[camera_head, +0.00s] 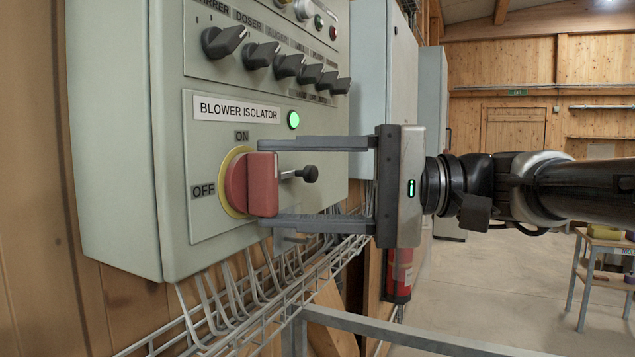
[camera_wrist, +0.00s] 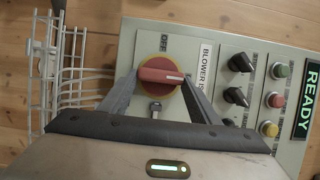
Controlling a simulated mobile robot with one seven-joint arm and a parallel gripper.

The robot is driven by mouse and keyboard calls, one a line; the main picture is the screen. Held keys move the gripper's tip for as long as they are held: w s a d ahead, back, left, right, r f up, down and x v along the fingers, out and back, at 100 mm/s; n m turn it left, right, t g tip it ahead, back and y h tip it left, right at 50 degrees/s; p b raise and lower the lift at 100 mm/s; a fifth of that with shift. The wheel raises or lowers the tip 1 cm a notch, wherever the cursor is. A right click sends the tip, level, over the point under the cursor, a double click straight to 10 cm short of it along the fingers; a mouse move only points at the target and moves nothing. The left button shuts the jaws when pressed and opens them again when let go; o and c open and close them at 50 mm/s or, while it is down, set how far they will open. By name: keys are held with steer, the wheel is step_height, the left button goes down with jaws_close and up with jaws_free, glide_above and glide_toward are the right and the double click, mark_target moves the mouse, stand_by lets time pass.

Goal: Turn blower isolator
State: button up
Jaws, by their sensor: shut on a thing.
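The blower isolator is a red handle (camera_head: 262,185) on a yellow round plate (camera_head: 232,205), on the grey panel front. The handle is upright, in line with the ON mark above; OFF is at its left. In the wrist view the handle (camera_wrist: 161,72) lies sideways, its white mark toward the BLOWER label. My gripper (camera_head: 268,182) reaches in from the right, one finger above and one below the handle, and is shut on its ends. The fingers also show in the wrist view (camera_wrist: 161,78). The green lamp (camera_head: 294,120) by the label is lit.
A row of black selector knobs (camera_head: 290,66) is above. A wire cable tray (camera_head: 270,310) runs below the panel. A red extinguisher (camera_head: 400,275) hangs behind my gripper.

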steer(key=o, duration=1)
steer(key=shift+o, duration=0.2)
steer(key=shift+d, duration=0.1)
steer(key=d, duration=1.2)
steer(key=shift+a+f, duration=0.1)
